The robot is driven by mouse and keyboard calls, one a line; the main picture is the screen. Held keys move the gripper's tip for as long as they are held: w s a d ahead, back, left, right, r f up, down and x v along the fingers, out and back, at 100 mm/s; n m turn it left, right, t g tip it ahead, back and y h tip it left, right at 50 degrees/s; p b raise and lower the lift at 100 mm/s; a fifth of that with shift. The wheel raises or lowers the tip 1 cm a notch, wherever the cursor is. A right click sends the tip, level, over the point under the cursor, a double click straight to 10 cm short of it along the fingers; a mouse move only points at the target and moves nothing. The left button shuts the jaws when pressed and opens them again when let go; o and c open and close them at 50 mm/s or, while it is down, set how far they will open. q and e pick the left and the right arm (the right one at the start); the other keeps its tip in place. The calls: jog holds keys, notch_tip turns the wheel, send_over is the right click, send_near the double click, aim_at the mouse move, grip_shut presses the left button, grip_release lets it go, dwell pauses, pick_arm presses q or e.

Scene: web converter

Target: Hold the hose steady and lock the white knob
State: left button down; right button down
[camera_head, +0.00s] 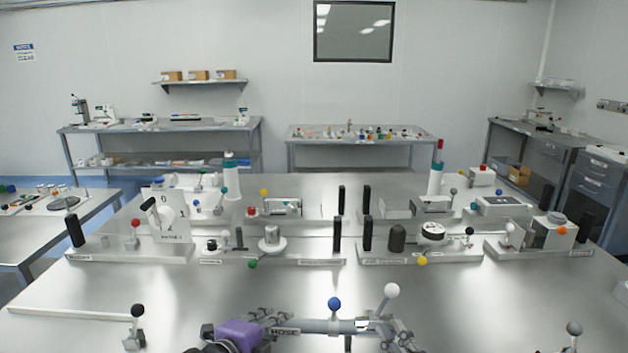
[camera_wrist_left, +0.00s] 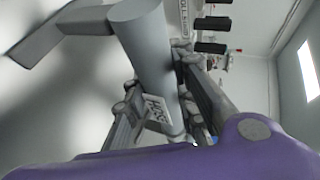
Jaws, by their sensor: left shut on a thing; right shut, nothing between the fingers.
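The grey hose (camera_head: 318,326) lies level at the bottom centre of the head view. My left gripper (camera_head: 290,323) is shut on its left part, by the HOSE label. In the left wrist view, the left gripper's fingers (camera_wrist_left: 158,88) lie on both sides of the grey hose (camera_wrist_left: 145,38). The white knob (camera_head: 391,290) stands up on a thin stem near the hose's right end. A blue knob (camera_head: 335,303) stands on the hose's middle. My right gripper (camera_head: 382,327) is shut and empty by the base of the white knob's stem; exact contact is unclear.
Black-knobbed (camera_head: 137,310) and grey-knobbed (camera_head: 574,328) levers stand at the front left and right. Rows of fixture boards with posts and coloured knobs fill the table's (camera_head: 230,295) back half. Bare metal lies between those boards and the hose.

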pick_arm(q)
jog(key=shift+s+a+f, duration=0.15)
jog(key=shift+f, duration=0.4)
jog(key=c, duration=1.5)
grip_release()
jog(key=shift+r, duration=0.1)
jog(key=shift+o, duration=0.7)
jog(key=shift+r, duration=0.25)
jog(key=shift+r, duration=0.1)
jog(key=v, duration=1.1)
jog(key=shift+s+a+r, duration=0.2)
jog(key=shift+f, duration=0.1)
